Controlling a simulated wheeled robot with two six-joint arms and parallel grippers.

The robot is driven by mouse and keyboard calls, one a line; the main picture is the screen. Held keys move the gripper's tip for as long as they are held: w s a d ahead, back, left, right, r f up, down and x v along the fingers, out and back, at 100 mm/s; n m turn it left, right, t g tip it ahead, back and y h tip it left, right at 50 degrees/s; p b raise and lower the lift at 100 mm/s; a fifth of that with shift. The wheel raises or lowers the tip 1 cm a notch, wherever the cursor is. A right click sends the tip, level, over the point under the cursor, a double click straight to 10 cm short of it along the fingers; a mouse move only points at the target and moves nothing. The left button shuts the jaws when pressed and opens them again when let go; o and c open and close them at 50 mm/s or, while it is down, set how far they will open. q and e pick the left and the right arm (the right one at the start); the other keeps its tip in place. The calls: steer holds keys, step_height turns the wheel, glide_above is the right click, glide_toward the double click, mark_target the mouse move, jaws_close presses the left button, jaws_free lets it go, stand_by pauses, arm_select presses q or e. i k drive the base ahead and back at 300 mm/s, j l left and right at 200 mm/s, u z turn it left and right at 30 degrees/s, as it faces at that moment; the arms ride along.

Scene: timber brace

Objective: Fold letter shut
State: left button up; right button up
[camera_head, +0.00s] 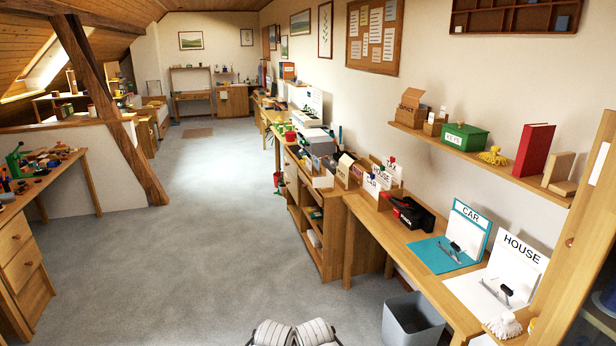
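I cannot pick out a letter for certain in the head view. A teal binder labelled CAR (469,227) stands open on the right-hand desk, its lower part flat with a metal clip on it. To its right a white binder labelled HOUSE (515,262) is open the same way, also with a metal clip. Whether loose paper lies in either is too small to tell. Neither of my grippers is in view; only white, ribbed parts that seem to be mine show at the bottom edge.
The wooden desk (385,232) runs along the right wall, with a black-and-red bag (408,213) and upright cards. A grey bin (411,320) stands on the floor beside it. A wall shelf (470,155) hangs above. The carpeted floor (220,230) in the middle is clear.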

mark_target(321, 182)
steer(key=i+z, duration=0.1)
steer(key=i, duration=2.6)
steer(key=i+l+u, duration=0.1)
steer(key=i, duration=0.7)
steer(key=i+l+u, duration=0.1)
steer(key=i, duration=0.65)
